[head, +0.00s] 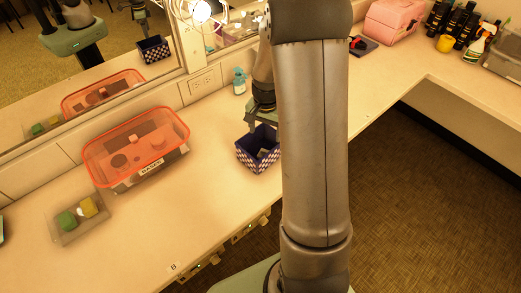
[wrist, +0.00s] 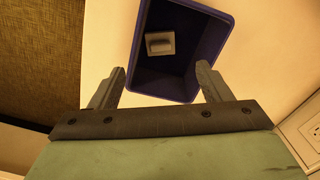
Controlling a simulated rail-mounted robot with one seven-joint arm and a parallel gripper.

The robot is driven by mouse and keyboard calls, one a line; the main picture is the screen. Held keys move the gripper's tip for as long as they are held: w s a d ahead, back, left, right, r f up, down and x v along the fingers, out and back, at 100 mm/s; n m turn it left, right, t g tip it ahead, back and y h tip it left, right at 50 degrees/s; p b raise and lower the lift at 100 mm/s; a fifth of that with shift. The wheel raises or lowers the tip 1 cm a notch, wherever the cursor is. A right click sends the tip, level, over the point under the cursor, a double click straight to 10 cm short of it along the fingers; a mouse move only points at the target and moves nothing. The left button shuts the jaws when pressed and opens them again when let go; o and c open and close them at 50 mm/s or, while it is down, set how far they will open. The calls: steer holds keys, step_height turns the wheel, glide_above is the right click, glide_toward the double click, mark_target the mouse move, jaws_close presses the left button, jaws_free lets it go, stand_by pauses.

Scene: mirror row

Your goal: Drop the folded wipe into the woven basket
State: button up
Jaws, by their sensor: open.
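The woven basket (head: 257,152) is blue and white checked and stands on the counter, partly behind my arm in the head view. In the wrist view the basket (wrist: 182,88) shows from above with a dark blue inside. The folded wipe (wrist: 160,43), a small pale grey square, lies inside it on the bottom, toward the far end. My gripper (wrist: 160,80) is open and empty, with its fingers apart over the near part of the basket. In the head view my gripper (head: 262,122) is just above the basket, partly hidden by my arm.
A clear bin with an orange lid (head: 137,140) stands left of the basket. A tray (head: 80,218) with a green and a yellow block is farther left. A small teal bottle (head: 239,82) stands behind, near the mirror (head: 110,50). The counter in front of the basket is clear.

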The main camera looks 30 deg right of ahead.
step_height(320, 180, up, 14)
steer(key=b, duration=0.1)
stand_by(0.5)
steer(key=s+a+f+n, duration=0.1)
steer(key=s+a+n, duration=0.4)
steer(key=s, duration=0.6)
steer(key=s+a+f+n, duration=0.1)
steer(key=s+a+n, duration=0.4)
steer(key=s+a, duration=0.3)
steer(key=s, duration=0.3)
steer(key=shift+a+t, duration=0.3)
